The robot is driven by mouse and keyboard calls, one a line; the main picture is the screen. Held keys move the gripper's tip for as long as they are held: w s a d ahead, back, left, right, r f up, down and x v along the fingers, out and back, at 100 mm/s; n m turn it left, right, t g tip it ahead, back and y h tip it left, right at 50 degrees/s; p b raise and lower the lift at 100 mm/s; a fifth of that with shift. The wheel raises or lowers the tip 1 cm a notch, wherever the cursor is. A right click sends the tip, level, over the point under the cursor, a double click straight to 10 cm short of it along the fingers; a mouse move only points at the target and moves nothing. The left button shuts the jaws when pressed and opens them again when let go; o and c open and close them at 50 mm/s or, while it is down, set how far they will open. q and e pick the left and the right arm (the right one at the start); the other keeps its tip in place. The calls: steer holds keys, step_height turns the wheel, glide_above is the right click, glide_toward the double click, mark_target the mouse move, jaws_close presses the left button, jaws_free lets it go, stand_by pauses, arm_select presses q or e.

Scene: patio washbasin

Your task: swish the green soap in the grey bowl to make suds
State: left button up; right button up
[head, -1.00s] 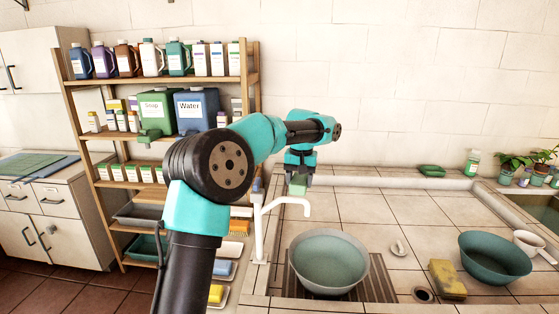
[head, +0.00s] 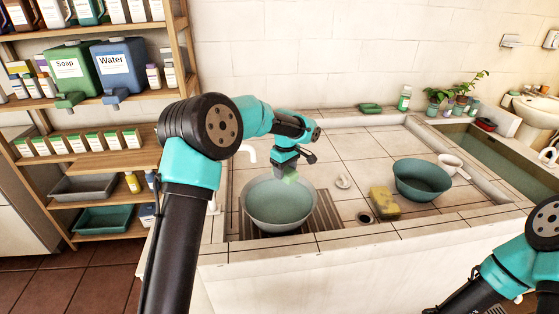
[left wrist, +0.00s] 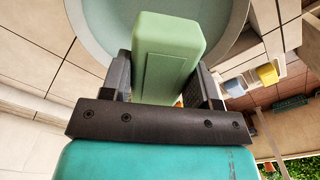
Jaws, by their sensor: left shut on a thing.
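The grey bowl (head: 279,223) stands on a slatted drain rack in the tiled counter, with greenish water in it. My left gripper (head: 286,174) is at the bowl's far right rim, shut on the green soap (head: 292,179). In the left wrist view the pale green soap (left wrist: 168,55) sits upright between both fingers, with the bowl (left wrist: 238,18) behind it. I cannot tell whether the soap touches the water. My right arm shows at the lower right of the head view, but its gripper is out of frame.
A white tap (head: 247,152) stands behind the bowl at left. To the right are a small white dish (head: 343,182), a yellow sponge (head: 384,200), a teal bowl (head: 422,184) and a white cup (head: 451,163). Shelves with Soap (head: 77,72) and Water (head: 122,72) containers stand at left.

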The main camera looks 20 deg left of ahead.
arm_select(q)
step_height(320, 180, down, 5)
steer(key=w+d+n, duration=0.1)
steer(key=d+n, duration=0.1)
steer(key=n, duration=0.2)
steer(key=shift+w+d+f, duration=0.15)
steer(key=shift+w+f, duration=0.05)
steer(key=shift+w, duration=0.1)
steer(key=shift+f, duration=5.7)
steer(key=shift+w+d, duration=0.1)
steer(key=shift+w, duration=1.4)
steer(key=shift+s, duration=0.15)
steer(key=shift+s+a, duration=0.2)
steer(key=shift+s, duration=2.65)
